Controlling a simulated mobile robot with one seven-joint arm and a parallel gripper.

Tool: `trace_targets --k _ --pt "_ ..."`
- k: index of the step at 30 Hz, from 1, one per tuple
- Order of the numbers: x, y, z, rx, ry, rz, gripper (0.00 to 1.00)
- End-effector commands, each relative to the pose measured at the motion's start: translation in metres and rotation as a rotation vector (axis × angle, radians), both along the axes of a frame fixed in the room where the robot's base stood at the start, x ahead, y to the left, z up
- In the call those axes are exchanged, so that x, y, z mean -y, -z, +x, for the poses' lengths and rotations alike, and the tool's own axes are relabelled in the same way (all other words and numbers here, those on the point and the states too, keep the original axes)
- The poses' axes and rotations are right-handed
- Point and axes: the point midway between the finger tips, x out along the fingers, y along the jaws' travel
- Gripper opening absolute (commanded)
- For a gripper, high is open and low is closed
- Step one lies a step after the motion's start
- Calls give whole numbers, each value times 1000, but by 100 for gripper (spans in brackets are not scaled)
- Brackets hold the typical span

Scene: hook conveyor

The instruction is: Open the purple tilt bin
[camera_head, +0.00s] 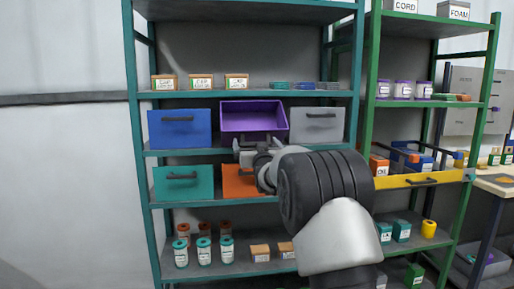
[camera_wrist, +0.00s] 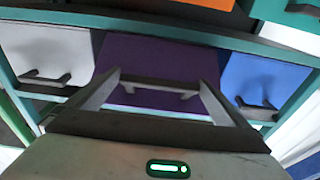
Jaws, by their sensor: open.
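The purple tilt bin (camera_head: 253,120) sits in the middle of the upper bin row on the teal shelf. It is tipped forward and its hollow inside shows from above. My gripper (camera_head: 254,148) is just in front of its lower front and hides part of it. In the wrist view the purple bin (camera_wrist: 155,60) fills the middle, with its dark handle (camera_wrist: 158,90) between my open fingers (camera_wrist: 158,79). The fingers are not closed on the handle. I cannot tell whether they touch the bin.
A blue bin (camera_head: 180,128) and a grey bin (camera_head: 317,125) flank it. A teal bin (camera_head: 183,182) and a partly hidden orange bin (camera_head: 240,180) are below. Small boxes (camera_head: 200,81) line the shelf above. A green rack with a yellow-fronted drawer (camera_head: 424,180) stands at right.

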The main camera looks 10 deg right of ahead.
Motion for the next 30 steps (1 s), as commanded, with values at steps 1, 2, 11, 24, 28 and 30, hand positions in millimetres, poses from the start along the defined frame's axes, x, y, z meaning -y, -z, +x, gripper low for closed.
trace_targets --k 1,2,11,24,28,30 --pt "0 0 -2 0 0 0 100" --pt "0 0 -4 1 0 0 100" --pt "0 6 -59 -1 0 1 100" --pt "0 20 -154 -2 0 0 100" --pt "0 22 -167 -3 0 0 100" --pt "0 23 -171 -3 0 0 100"
